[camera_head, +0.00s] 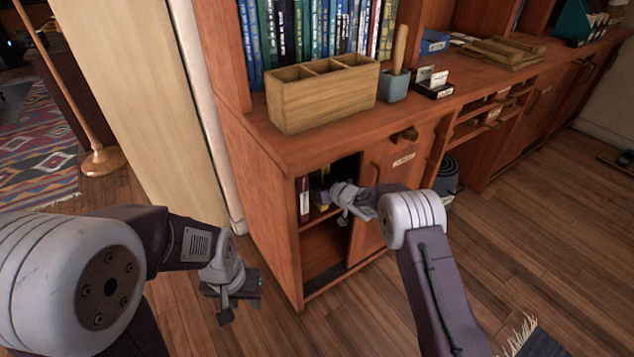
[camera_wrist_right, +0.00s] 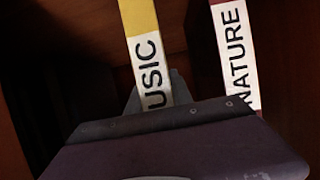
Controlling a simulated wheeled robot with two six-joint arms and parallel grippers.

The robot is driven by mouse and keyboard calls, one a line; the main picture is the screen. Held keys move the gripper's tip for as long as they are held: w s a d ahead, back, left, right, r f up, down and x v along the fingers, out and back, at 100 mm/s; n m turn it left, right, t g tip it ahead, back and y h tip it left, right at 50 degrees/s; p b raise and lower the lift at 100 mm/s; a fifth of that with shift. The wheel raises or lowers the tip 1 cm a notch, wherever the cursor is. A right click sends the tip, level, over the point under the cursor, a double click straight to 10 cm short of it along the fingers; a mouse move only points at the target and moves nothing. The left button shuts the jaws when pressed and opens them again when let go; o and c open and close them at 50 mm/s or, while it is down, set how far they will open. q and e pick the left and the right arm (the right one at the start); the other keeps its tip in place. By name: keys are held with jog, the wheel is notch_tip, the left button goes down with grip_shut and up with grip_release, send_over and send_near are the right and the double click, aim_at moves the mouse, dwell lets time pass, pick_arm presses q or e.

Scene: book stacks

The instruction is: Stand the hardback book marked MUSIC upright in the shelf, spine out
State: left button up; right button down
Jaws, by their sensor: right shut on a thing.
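The MUSIC book has a yellow and white spine that faces the camera in the right wrist view (camera_wrist_right: 146,60); its lower end and first letter are hidden by my gripper. In the head view its yellow edge (camera_head: 322,204) shows inside the open cabinet compartment of the shelf (camera_head: 322,244). My right gripper (camera_head: 338,196) reaches into that opening and is shut on the MUSIC book. The book looks upright, spine outward; whether it rests on the board is hidden. My left gripper (camera_head: 240,309) hangs empty and open left of the cabinet, above the floor.
A red and white NATURE book (camera_wrist_right: 236,52) stands beside MUSIC with a gap between; it also shows in the head view (camera_head: 304,198). The cabinet door (camera_head: 366,236) borders the opening. A wooden organiser (camera_head: 322,98) and grey pen cup (camera_head: 394,87) stand on top.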

jog(key=shift+f, duration=0.35)
jog(key=c, duration=1)
grip_release()
jog(key=shift+c, duration=0.2)
jog(key=shift+f, duration=0.1)
jog(key=shift+s+d+r, duration=0.25)
jog(key=shift+s+r, duration=0.05)
jog(key=p+v, duration=0.3)
jog(key=v, duration=0.5)
jog(key=shift+p, duration=0.35)
jog(key=shift+s+f, duration=0.1)
jog(key=shift+s, duration=0.05)
